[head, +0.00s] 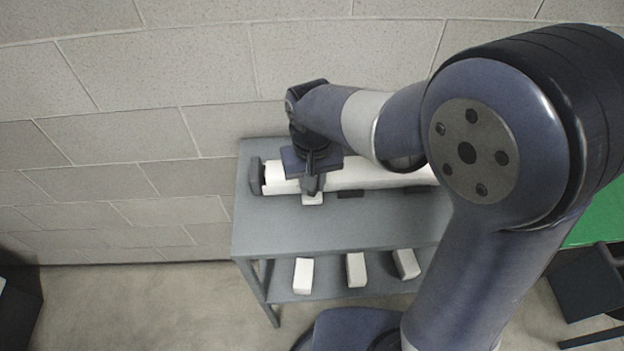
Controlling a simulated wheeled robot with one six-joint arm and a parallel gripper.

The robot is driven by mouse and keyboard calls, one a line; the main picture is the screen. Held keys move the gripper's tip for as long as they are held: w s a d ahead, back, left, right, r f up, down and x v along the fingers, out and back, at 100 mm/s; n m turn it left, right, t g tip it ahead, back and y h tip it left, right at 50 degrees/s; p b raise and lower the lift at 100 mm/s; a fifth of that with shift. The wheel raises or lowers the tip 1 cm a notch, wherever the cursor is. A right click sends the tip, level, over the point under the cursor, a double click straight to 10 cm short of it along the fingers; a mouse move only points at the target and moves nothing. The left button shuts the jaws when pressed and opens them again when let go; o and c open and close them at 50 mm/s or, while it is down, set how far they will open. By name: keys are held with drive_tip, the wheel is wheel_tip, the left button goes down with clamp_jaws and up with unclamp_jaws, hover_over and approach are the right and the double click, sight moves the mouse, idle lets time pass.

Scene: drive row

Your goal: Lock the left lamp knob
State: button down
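A long white body (350,175), which looks like the lamp, lies across the back of a grey table, with a dark grey cap (256,176) at its left end. My gripper (312,190) points down over the front edge of the white body, near its left end. A small white piece (313,200) shows just below the fingertips; I cannot tell if they touch it. No knob can be made out clearly; the gripper may cover the left one. The finger gap is not visible, so open or shut cannot be told.
The grey table (290,230) stands against a block wall; its front top is clear. Small dark pieces (350,194) lie along the white body's front. White blocks (304,275) rest on the lower shelf. A dark object (585,292) stands at right by a green surface (603,212).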

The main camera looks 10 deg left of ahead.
drive_tip(key=m, duration=0.5)
drive_tip(key=shift+m, duration=0.4)
drive_tip(key=m, duration=0.5)
drive_tip(key=shift+m, duration=0.3)
drive_tip(key=c, duration=1.5)
unclamp_jaws()
wheel_tip(320, 180, up, 11)
drive_tip(key=shift+f, duration=0.1)
wheel_tip(320, 180, down, 11)
drive_tip(key=shift+r, duration=0.1)
